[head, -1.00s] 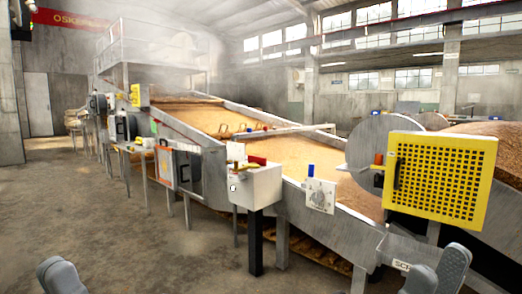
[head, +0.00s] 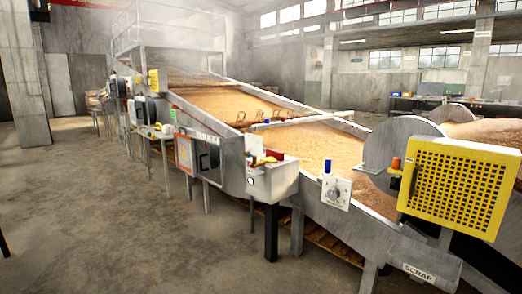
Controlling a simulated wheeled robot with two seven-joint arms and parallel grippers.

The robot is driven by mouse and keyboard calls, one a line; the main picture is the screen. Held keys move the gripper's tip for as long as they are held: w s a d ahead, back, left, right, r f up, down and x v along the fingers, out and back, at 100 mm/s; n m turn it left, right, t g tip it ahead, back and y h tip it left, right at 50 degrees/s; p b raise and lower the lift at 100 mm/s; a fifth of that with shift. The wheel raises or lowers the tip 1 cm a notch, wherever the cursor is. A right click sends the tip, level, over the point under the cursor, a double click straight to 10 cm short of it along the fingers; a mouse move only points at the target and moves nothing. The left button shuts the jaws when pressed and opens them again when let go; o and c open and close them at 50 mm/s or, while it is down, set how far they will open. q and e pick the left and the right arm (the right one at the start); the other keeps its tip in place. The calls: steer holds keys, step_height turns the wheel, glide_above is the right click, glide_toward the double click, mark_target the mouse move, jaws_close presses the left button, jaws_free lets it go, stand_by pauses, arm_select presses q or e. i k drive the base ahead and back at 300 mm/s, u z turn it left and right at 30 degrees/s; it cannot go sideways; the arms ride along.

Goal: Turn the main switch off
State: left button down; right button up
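No part is clearly readable as the main switch. A white panel with a round dark knob (head: 336,192) is fixed to the near side of the conveyor frame, with a blue object on top of it. To its left a white box (head: 273,184) with a small dark mark on its front holds red and yellow items. Further left is a grey cabinet with a dark handle-like shape (head: 207,158), beside an orange-edged panel (head: 184,153). The knob and handle positions are too small to read. Neither of my grippers is in view.
A long sloping metal conveyor (head: 310,212) with steaming grain runs from back left to front right. A yellow perforated guard (head: 460,185) stands at the right, above a scrap chute (head: 420,272). The concrete floor (head: 120,225) at the left is open. A pillar (head: 28,80) stands far left.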

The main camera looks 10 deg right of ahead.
mark_target(273, 156)
steer(key=i, duration=1.55)
steer(key=z, duration=1.8)
